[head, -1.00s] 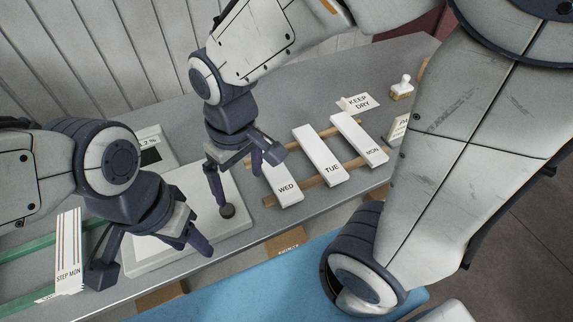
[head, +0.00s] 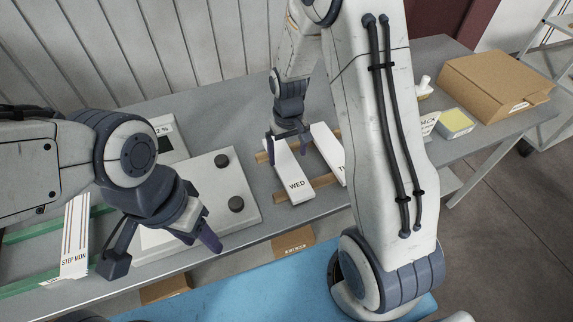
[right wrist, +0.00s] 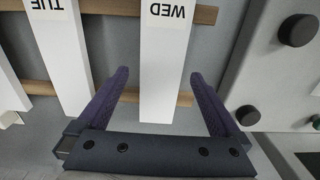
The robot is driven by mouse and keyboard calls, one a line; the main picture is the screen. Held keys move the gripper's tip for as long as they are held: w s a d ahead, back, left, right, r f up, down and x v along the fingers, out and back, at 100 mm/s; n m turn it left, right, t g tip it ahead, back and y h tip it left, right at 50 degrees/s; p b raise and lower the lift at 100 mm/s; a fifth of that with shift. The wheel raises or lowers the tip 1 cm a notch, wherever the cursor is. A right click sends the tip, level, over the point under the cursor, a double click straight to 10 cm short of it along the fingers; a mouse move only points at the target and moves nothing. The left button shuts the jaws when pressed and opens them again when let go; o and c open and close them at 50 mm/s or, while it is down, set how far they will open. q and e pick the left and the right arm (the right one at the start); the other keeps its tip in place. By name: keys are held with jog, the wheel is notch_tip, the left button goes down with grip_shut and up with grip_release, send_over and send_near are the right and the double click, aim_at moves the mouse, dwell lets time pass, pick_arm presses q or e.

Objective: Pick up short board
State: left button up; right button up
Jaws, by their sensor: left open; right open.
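A white board marked WED (head: 296,180) lies across two wooden rails (head: 322,181) on the grey table. A white board marked TUE (head: 325,142) lies to its right, partly behind my right arm. My right gripper (head: 289,138) is open over the far part of the WED board. The right wrist view shows its open fingers (right wrist: 159,75) on both sides of the WED board (right wrist: 168,60), apart from it; TUE (right wrist: 58,55) is outside them. Nothing shown labels a board as short. My left gripper (head: 162,254) is open and empty at the table's front left.
A flat grey device with dark round knobs (head: 236,204) stands left of the WED board. A board marked STEP MON (head: 75,240) lies on green rails at far left. A cardboard box (head: 495,85) and a yellow-topped pad (head: 456,122) are at right.

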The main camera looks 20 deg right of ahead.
aim_at(287, 164)
notch_tip(287, 164, down, 4)
jog(key=shift+w+a+p, duration=0.1)
jog(key=shift+a+p, duration=0.05)
jog(key=shift+p, duration=0.2)
jog(key=c, duration=1.5)
jog(key=shift+r, duration=0.1)
jog(key=shift+r, duration=0.55)
notch_tip(287, 164, up, 2)
jog(key=shift+w+r+b, duration=0.1)
jog(key=shift+r+b, duration=0.1)
jog(key=shift+b, duration=0.35)
jog(key=w+d+r+b, duration=0.2)
jog(key=w+d+r, duration=0.5)
jog(key=d, duration=0.1)
jog(key=shift+w+d+r, duration=0.2)
jog(key=shift+w+d, duration=0.05)
jog(key=shift+w, duration=0.15)
